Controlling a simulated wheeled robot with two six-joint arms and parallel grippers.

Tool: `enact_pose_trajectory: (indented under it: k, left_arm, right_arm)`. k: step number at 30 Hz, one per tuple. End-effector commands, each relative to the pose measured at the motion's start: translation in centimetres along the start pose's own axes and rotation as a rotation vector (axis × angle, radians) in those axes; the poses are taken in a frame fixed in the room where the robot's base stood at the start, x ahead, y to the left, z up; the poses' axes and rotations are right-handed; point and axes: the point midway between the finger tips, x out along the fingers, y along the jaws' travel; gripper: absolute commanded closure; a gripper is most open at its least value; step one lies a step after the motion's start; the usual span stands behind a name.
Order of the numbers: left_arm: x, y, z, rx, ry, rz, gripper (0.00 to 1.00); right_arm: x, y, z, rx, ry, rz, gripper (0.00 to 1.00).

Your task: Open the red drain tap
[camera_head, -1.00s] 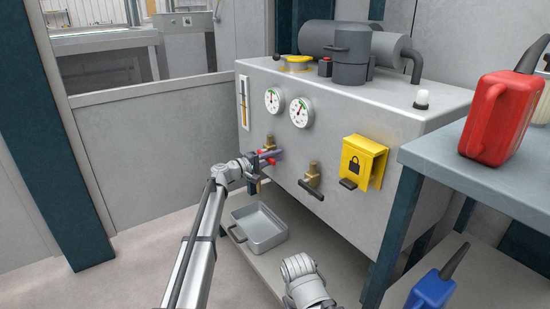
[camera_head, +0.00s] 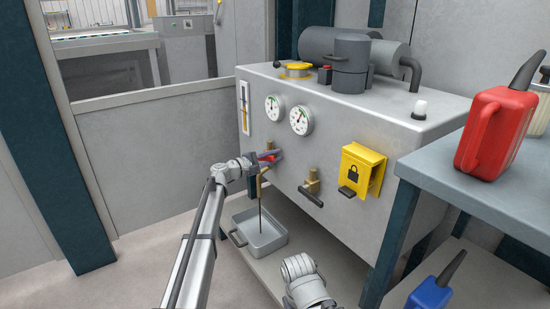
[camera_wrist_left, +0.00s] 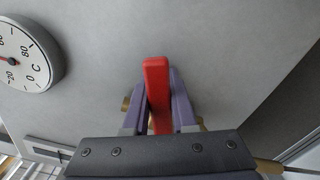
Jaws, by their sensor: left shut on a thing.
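The red drain tap handle (camera_head: 266,158) is on the front of the grey tank, low and to the left. My left gripper (camera_head: 268,160) is shut on it. In the left wrist view the red handle (camera_wrist_left: 157,85) stands between the two purple-grey fingers, with bits of brass behind them. A thin dark stream (camera_head: 261,218) runs down from the tap into the grey tray (camera_head: 283,243) below. The gripper hides most of the tap body. My right gripper is not in view; only a grey part of my arm shows at the bottom.
A second brass tap with a black handle (camera_head: 311,197) and a yellow lock box (camera_head: 362,168) are to the right. Two gauges (camera_head: 301,121) sit above. A bench with a red can (camera_head: 495,130) stands at right; a blue can (camera_head: 433,292) is below.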

Motion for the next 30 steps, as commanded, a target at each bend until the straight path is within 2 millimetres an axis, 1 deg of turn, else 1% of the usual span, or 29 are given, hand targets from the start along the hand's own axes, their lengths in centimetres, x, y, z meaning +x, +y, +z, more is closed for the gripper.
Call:
enact_pose_trajectory:
  k: [6,12,27,28,30]
  left_arm:
    - [-0.05,0.74,-0.01,-0.112,0.000,0.000,1.00]
    - [-0.05,1.00,-0.07,-0.169,0.000,-0.001,1.00]
    - [-0.07,1.06,-0.10,-0.188,0.000,-0.001,1.00]
    - [-0.07,1.06,-0.10,-0.188,0.000,-0.001,0.74]
    - [-0.06,1.06,-0.10,-0.188,0.000,-0.001,0.66]
  right_arm:
    - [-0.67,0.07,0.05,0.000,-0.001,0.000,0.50]
    - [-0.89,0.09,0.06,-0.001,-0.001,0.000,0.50]
    - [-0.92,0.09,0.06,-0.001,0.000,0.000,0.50]
    - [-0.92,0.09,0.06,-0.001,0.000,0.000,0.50]
    - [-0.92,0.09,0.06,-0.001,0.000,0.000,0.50]
